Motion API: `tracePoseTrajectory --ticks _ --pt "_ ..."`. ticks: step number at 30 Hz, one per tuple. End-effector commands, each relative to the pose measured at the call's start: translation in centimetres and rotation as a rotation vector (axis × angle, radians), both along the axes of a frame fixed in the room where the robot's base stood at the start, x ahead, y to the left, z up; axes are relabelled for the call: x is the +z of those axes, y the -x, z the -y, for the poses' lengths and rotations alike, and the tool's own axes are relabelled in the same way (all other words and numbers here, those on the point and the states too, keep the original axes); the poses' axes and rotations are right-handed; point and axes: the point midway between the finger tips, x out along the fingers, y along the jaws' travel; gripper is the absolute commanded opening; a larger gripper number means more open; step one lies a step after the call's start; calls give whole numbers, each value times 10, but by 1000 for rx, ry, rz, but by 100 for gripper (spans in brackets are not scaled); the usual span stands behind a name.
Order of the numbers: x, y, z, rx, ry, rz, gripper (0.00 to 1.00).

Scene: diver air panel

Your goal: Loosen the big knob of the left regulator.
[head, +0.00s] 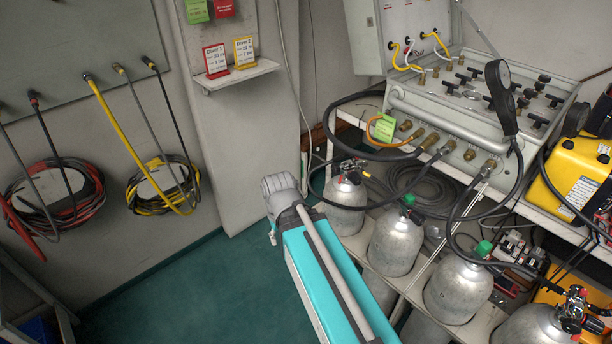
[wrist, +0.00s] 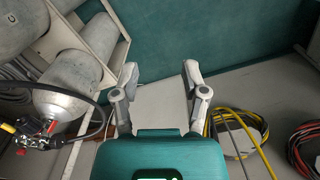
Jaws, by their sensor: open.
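The left regulator (head: 352,166) sits on top of the leftmost upright grey cylinder (head: 345,204) in the head view. It is small there, with dark fittings and a hose; I cannot single out its big knob. In the wrist view a regulator with red and black parts (wrist: 36,134) shows at the left edge, on a grey cylinder with a black hose. My gripper (wrist: 160,82) is open and empty in the wrist view, its two fingers wide apart. It is to the side of the regulator and touches nothing.
A second regulator (head: 573,312) is on the far right cylinder. Cylinders with green caps (head: 484,249) stand between. Black hoses run to the air panel (head: 470,105) above. Coiled hoses (head: 163,185) hang on the left wall. The teal floor (head: 200,290) is clear.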

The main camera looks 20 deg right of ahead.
Motion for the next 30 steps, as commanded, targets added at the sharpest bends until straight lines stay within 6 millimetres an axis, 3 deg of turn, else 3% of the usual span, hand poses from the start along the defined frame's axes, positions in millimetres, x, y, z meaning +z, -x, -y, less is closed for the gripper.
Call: tracePoseTrajectory --ticks 4,10,11,20,30 --pt "0 0 0 0 0 0 57" --pt "-4 -4 3 10 15 -1 92" --pt "-6 -5 4 15 22 -1 94" --pt "-39 -44 52 143 229 -26 94" --pt "-72 -118 119 396 651 -159 94"
